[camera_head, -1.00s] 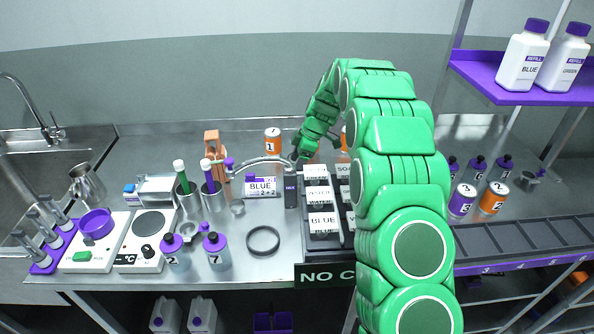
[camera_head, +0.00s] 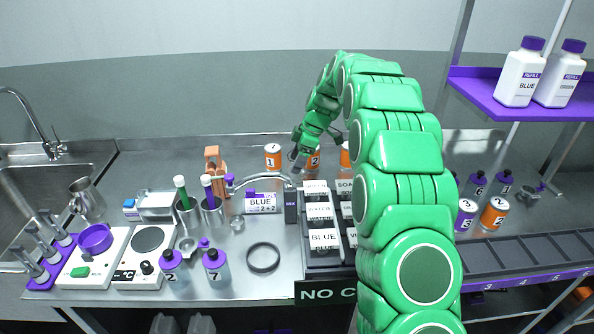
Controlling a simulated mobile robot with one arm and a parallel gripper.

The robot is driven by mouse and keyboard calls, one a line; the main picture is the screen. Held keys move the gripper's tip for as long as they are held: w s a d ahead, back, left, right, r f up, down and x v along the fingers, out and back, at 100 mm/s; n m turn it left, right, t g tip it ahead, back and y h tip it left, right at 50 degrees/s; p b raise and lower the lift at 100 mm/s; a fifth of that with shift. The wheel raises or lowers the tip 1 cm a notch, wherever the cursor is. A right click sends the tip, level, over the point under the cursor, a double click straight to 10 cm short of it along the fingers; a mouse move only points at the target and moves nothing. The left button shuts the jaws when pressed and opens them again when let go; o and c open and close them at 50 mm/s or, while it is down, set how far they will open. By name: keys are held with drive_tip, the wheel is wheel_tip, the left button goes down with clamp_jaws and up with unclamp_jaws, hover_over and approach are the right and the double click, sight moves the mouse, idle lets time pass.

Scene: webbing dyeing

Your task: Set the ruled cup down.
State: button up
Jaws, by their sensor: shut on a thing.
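My gripper (camera_head: 298,158) is at the far end of my green arm, above the back of the steel counter, close to the top of the grey post of the spout (camera_head: 290,200). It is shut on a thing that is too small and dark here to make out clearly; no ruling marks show. A small clear vessel (camera_head: 238,223) stands on the counter under the left end of the curved spout; I cannot tell whether it bears rulings.
A black tray of labelled packs (camera_head: 323,240) is right of the post. A black ring (camera_head: 263,257) lies in front, with bare counter around it. Orange can 1 (camera_head: 272,156) stands behind. Bottles 2 (camera_head: 174,274) and 7 (camera_head: 216,267) stand at the front left.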

wheel_tip(320, 180, up, 14)
drive_tip(key=w+a+m+t+h, duration=0.2)
drive_tip(key=a+m, duration=0.7)
drive_tip(key=a, duration=2.8)
drive_tip(key=shift+t+y, duration=0.4)
drive_tip(key=shift+t, duration=0.2)
drive_tip(key=shift+s+f, duration=0.15)
drive_tip(key=shift+f, duration=3.3)
drive_tip(key=shift+s+f, duration=0.15)
drive_tip(key=shift+f, duration=3.3)
drive_tip(key=shift+s+f, duration=0.15)
drive_tip(key=shift+f, duration=3.3)
drive_tip(key=shift+f, duration=0.15)
drive_tip(key=o, duration=0.9)
drive_tip(key=v, duration=1.2)
